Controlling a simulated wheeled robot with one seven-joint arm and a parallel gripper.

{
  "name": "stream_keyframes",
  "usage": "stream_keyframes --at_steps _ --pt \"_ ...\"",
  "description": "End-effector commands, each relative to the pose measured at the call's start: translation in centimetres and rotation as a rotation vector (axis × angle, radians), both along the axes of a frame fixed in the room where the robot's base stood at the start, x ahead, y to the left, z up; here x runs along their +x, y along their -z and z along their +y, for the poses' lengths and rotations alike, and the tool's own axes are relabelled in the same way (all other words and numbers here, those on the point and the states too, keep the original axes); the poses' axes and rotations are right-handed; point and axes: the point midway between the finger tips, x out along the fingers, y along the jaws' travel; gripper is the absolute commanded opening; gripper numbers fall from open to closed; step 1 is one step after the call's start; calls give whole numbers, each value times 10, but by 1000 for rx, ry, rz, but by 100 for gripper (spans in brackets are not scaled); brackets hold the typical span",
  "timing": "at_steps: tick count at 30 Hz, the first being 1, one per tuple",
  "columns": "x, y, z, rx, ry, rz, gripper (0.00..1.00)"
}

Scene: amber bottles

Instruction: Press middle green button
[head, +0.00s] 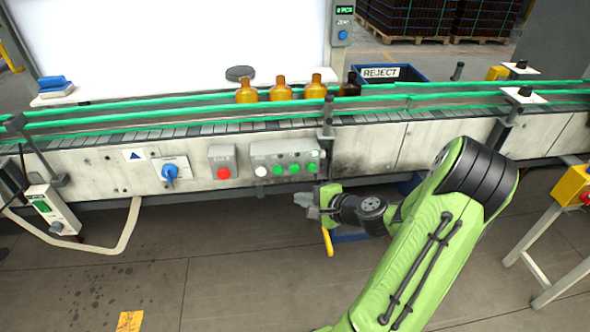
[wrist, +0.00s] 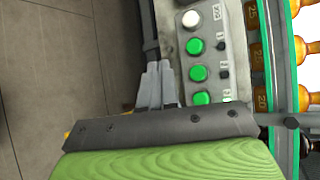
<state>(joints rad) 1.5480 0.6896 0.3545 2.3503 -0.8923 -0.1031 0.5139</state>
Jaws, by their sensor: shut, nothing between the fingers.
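A grey control box on the conveyor's front side carries a white button and a row of three green buttons. The middle green button (head: 295,169) also shows in the wrist view (wrist: 198,72), between the two other green buttons (wrist: 194,46) (wrist: 201,98). My gripper (head: 300,199) is shut and empty, just below the box in the head view. In the wrist view the gripper's fingertips (wrist: 160,68) are left of the middle green button, apart from it in the picture. I cannot tell the depth gap.
A red button (head: 223,173) and a blue rotary switch (head: 170,171) sit left of the box. Amber bottles (head: 281,90) stand on the conveyor above. A vertical bracket (head: 326,125) is close to the box's right end. The floor in front is open.

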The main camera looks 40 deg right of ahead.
Motion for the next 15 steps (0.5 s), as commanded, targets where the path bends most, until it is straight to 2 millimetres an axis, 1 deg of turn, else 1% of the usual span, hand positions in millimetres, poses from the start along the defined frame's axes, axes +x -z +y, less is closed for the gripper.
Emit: stream_keyframes --at_steps 3,9,15 --pt "16 -3 -9 -2 -3 -3 0" --pt "41 -3 -26 -1 -2 -3 0" --pt "57 -2 -39 -1 -1 -1 0"
